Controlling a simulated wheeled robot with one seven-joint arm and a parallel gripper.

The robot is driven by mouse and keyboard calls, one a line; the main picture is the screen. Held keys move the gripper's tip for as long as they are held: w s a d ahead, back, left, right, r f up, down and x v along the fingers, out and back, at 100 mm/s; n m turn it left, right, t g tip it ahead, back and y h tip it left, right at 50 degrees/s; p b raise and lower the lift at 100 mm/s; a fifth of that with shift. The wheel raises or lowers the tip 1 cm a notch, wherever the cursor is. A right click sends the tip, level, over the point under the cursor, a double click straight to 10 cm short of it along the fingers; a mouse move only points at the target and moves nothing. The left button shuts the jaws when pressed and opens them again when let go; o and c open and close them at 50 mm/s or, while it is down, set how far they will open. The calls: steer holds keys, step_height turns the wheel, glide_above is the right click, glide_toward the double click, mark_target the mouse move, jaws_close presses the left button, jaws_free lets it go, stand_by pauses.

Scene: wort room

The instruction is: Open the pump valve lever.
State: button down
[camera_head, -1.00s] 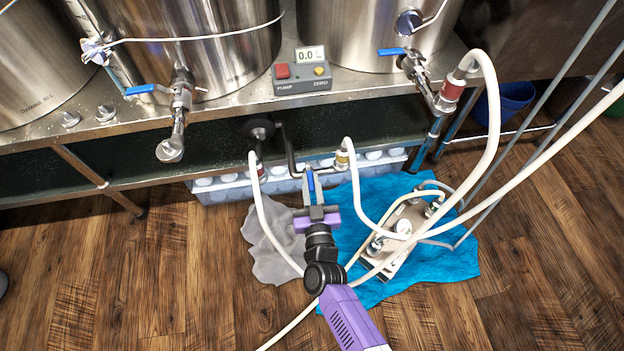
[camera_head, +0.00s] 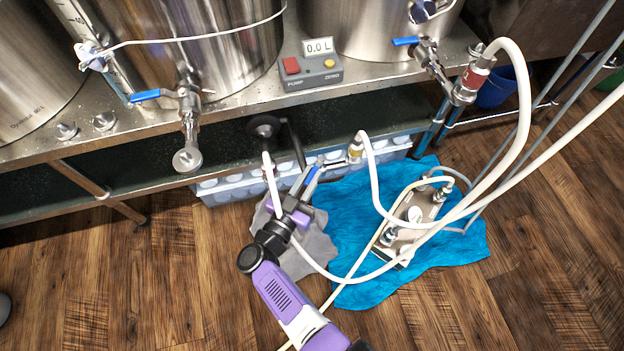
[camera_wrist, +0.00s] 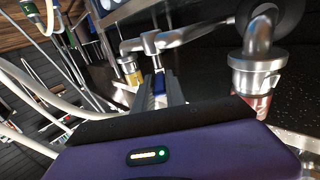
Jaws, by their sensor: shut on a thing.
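The pump valve lever (camera_head: 312,173) is a blue handle below the shelf, between the white hose ends. My gripper (camera_head: 308,184) is shut on it, with its jaws reaching up and right. In the wrist view the blue lever (camera_wrist: 159,84) shows between the fingers (camera_wrist: 160,98), below the metal valve (camera_wrist: 155,43). In that view a yellow-banded fitting (camera_wrist: 130,70) is left of the lever and a red-banded fitting (camera_wrist: 255,103) is to the right. The jaws hide part of the lever.
The pump box (camera_head: 310,71) reads 0.0 L on the steel shelf. Blue-levered tank valves sit at left (camera_head: 152,96) and right (camera_head: 406,41). A white hose (camera_head: 374,190) loops right of the lever. A plate device (camera_head: 408,222) stands on a blue cloth (camera_head: 345,215); a grey cloth (camera_head: 318,245) lies under my arm.

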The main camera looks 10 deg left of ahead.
steer(key=shift+w+a+f+m+g+h+b, duration=0.1)
steer(key=shift+a+m+g+h+b, duration=0.2)
steer(key=shift+m+h+b, duration=0.35)
steer(key=shift+w+a+f+m+g+h+b, duration=0.15)
steer(key=shift+m+g+h+b, duration=0.25)
steer(key=shift+h, duration=0.45)
steer(key=shift+r, duration=0.2)
steer(key=c, duration=1.4)
jaws_free()
steer(key=shift+p+v, duration=0.55)
steer(key=shift+v, duration=3.4)
